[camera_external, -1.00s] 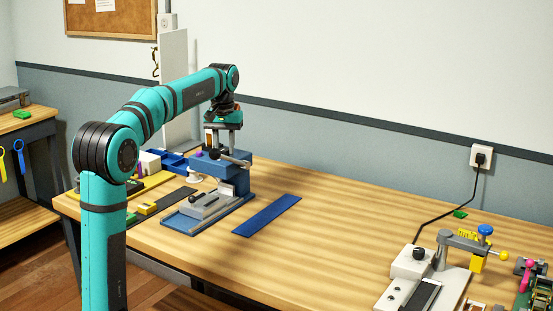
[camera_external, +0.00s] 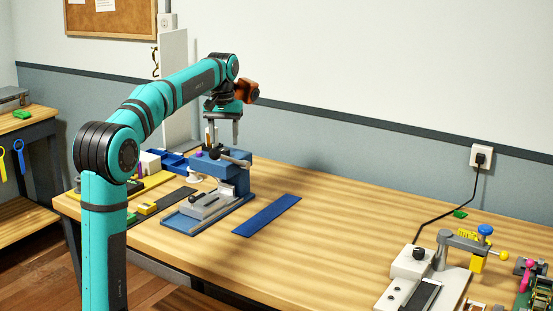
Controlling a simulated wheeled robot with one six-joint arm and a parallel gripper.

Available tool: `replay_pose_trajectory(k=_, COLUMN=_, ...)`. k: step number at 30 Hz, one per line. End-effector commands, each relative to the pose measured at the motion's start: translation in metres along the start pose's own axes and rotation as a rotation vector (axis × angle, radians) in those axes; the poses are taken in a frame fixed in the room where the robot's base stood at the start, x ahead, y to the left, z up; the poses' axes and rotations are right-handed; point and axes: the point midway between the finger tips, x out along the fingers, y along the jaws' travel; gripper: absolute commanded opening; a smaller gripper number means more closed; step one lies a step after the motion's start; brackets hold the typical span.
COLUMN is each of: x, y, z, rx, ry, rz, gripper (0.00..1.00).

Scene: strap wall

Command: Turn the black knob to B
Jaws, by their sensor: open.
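A black knob (camera_external: 419,253) sits on top of a white box (camera_external: 410,264) at the front right of the table. The mark B and the knob's exact setting are too small to read. My gripper (camera_external: 222,143) is at the left, pointing down above the blue press-like device (camera_external: 236,180). It is open and its fingers look empty. It is far to the left of the knob, and nothing hides the knob.
A black cord (camera_external: 449,213) runs from the box to a wall outlet. A blue strip (camera_external: 268,214) lies flat. The table's middle is clear.

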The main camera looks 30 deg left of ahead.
Motion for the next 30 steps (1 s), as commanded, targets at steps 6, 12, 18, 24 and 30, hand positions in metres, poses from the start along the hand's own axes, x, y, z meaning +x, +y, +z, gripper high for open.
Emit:
replay_pose_trajectory(k=6, x=-0.045, y=0.000, z=-0.001, rx=0.000, ry=0.003, rz=0.001, gripper=0.52)
replay_pose_trajectory(k=12, x=-0.085, y=0.000, z=-0.001, rx=0.000, ry=0.004, rz=0.001, gripper=0.52)
replay_pose_trajectory(k=18, x=-0.119, y=0.000, z=-0.001, rx=0.000, ry=0.004, rz=0.001, gripper=0.52)
replay_pose_trajectory(k=24, x=-0.138, y=0.000, z=-0.001, rx=0.000, ry=0.002, rz=0.000, gripper=0.52)
replay_pose_trajectory(k=30, x=-0.143, y=0.000, z=0.000, rx=0.000, ry=0.002, rz=0.000, gripper=0.52)
